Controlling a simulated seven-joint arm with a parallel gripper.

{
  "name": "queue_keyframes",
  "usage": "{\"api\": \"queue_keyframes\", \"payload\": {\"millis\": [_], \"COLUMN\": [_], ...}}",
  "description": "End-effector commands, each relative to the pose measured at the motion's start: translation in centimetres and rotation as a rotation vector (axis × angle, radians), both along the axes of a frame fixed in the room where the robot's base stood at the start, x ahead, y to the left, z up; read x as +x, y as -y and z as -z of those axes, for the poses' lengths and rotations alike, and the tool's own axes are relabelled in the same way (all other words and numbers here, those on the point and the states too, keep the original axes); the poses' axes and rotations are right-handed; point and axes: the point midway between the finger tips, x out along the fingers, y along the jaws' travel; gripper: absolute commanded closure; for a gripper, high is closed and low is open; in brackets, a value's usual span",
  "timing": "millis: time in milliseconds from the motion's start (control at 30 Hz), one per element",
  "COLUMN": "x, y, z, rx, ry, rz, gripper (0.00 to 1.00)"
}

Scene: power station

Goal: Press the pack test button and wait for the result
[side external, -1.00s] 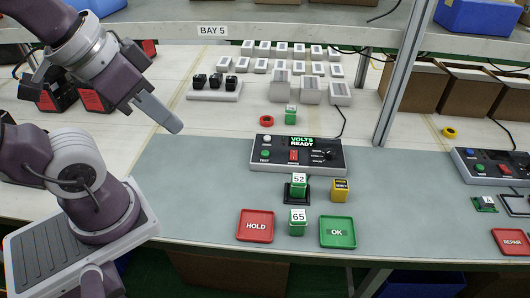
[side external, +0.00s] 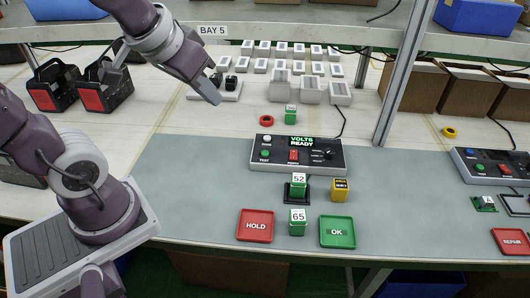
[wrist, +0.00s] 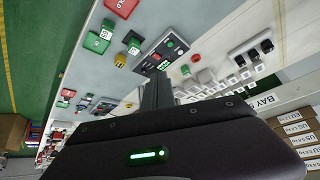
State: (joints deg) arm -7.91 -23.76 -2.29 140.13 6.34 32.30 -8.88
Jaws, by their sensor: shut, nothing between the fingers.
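The tester box (side external: 297,154) stands at the back of the grey mat, its small display (side external: 300,143) reading "VOLTS READY". A green button (side external: 265,154) marked TEST is at its front left, with a white button above it. A red switch (side external: 293,156) and a dark knob are to the right. A green pack (side external: 298,184) labelled 52 sits in a black cradle before the box. A green pack (side external: 297,221) labelled 65 stands between the trays. My gripper (side external: 213,95) is shut and empty, in the air left of and beyond the box. The wrist view shows the tester box (wrist: 161,52) past my fingers.
A red HOLD tray (side external: 255,226) and green OK tray (side external: 338,232) lie in front. A yellow meter (side external: 340,190) is right of the cradle. Another green pack (side external: 291,114) and a red ring (side external: 266,120) lie behind the box. A metal post (side external: 402,70) rises to the right.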

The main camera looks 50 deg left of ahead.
Motion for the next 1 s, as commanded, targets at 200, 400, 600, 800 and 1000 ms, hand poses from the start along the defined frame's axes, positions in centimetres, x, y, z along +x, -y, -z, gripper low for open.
{"api": "queue_keyframes", "payload": {"millis": [200, 400, 600, 800, 1000], "x": [8.9, 15.4, 18.8, 19.8, 19.9], "y": [-4.3, -7.7, -9.4, -9.7, -9.7], "z": [4.5, 11.2, 17.9, 20.5, 20.6], "rx": [-0.034, -0.171, -0.383, -0.499, -0.507], "ry": [0.057, 0.135, 0.22, 0.27, 0.277], "rz": [-0.129, -0.224, -0.322, -0.373, -0.375], "gripper": [1.0, 1.0, 1.0, 1.0, 1.0]}}
